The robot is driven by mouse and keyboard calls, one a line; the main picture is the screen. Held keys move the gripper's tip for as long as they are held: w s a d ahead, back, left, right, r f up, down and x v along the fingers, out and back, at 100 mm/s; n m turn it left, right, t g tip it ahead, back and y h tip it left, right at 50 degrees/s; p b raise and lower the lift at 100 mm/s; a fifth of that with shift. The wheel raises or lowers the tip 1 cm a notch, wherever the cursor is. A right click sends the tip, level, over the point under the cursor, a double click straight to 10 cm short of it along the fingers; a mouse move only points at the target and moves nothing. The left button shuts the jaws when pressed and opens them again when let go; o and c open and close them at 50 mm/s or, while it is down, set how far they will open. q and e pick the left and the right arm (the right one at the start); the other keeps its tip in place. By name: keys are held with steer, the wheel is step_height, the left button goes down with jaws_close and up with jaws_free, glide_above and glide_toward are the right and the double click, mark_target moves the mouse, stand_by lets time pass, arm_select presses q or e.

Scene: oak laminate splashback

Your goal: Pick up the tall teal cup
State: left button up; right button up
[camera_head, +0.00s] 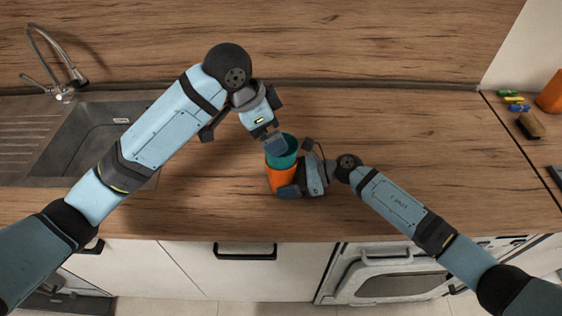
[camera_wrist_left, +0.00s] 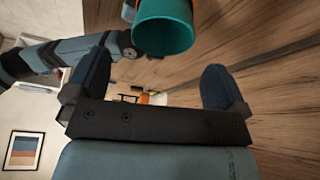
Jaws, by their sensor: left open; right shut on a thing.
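The teal cup (camera_head: 287,157) stands upright near the middle of the counter, with its open mouth up. Its lower part is hidden by an orange cup (camera_head: 280,178), in which it seems to sit. My right gripper (camera_head: 290,187) is shut on the orange cup from the right. My left gripper (camera_head: 273,143) is open and empty at the far rim of the teal cup. In the left wrist view, the teal cup (camera_wrist_left: 163,35) shows at the top, above and beyond the space between the open fingers (camera_wrist_left: 158,86), with a sliver of orange behind it.
A sink (camera_head: 85,140) with a tap (camera_head: 62,92) lies at the left. A brush or sponge (camera_head: 530,125) and small coloured items (camera_head: 515,101) lie at the far right. An oven (camera_head: 390,275) is below the front edge. The counter around the cups is otherwise clear.

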mark_target(285, 161)
arm_select(q)
steer(key=x, duration=0.8)
steer(key=shift+a, duration=0.2)
steer(key=shift+w+f, duration=0.1)
steer(key=shift+f, duration=0.05)
steer(key=c, duration=0.8)
